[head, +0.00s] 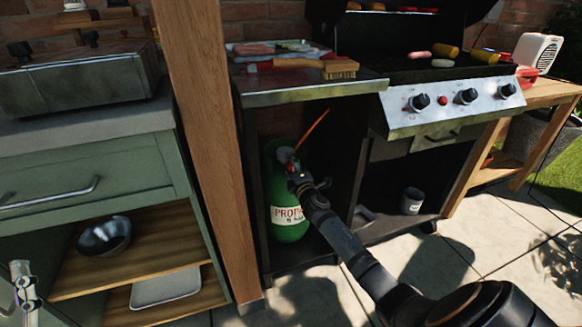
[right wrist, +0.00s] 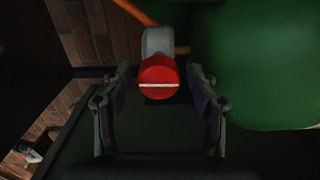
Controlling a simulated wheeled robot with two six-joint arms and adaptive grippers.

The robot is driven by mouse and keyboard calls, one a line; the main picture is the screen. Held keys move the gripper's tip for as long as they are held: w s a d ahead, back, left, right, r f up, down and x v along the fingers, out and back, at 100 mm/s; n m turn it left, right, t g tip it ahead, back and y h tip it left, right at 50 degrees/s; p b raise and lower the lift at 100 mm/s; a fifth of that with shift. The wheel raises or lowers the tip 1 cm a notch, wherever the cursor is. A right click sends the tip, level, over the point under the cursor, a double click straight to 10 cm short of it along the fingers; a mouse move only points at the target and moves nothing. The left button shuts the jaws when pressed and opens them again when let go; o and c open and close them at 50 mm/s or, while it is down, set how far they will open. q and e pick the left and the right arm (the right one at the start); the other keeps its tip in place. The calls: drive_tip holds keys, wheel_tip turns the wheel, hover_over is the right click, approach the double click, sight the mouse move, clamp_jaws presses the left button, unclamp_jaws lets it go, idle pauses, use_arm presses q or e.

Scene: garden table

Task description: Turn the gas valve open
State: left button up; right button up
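The green propane cylinder (head: 288,222) stands in the open cabinet under the grill's side shelf; it also shows in the right wrist view (right wrist: 265,65). Its red round valve knob (right wrist: 158,77) has a white line, level in the right wrist view, and sits before a grey valve body (right wrist: 158,42). My right gripper (right wrist: 160,95) is open, one finger on each side of the knob, with gaps visible. In the head view my right gripper (head: 301,178) covers part of the valve. Part of my left gripper (head: 24,286) shows at the lower left edge; its opening is unclear.
An orange hose (head: 311,131) rises from the valve. The wooden post (head: 205,150) and the side shelf (head: 300,92) bound the cabinet. The grill's knob panel (head: 450,105) is to the right. A grey cup (head: 412,201) stands on the lower shelf.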

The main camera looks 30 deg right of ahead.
drive_tip(key=v, duration=1.2)
